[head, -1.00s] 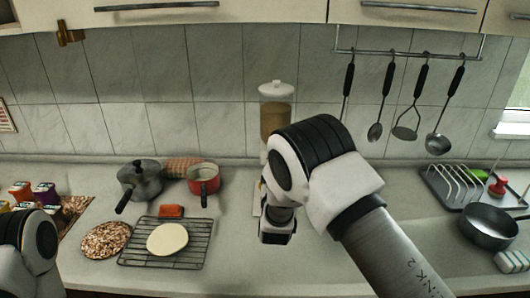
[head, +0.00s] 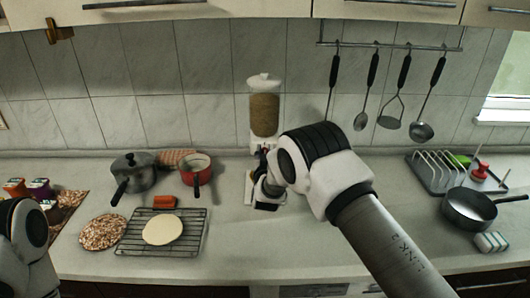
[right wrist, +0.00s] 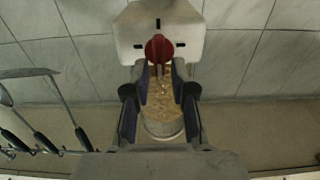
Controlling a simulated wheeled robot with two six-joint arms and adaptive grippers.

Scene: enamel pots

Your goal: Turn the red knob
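The dispenser (head: 264,108) is a clear container of grain with a white lid, standing against the tiled wall. In the right wrist view, the red knob (right wrist: 159,47) sits on the dispenser's white body (right wrist: 134,30). My right gripper (right wrist: 160,68) is open, with its fingertips on either side of the knob's narrow red part. I cannot tell whether they touch it. In the head view my right gripper (head: 262,154) is at the dispenser's base, where my arm hides the knob. Only a link of my left arm shows at the left edge; its gripper is out of view.
A grey pot (head: 134,172), a red pot (head: 195,173) and a cooling rack (head: 194,235) with a pale round stand left of the dispenser. A dish rack (head: 440,181) and a dark pan (head: 468,210) are at the right. Utensils hang above.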

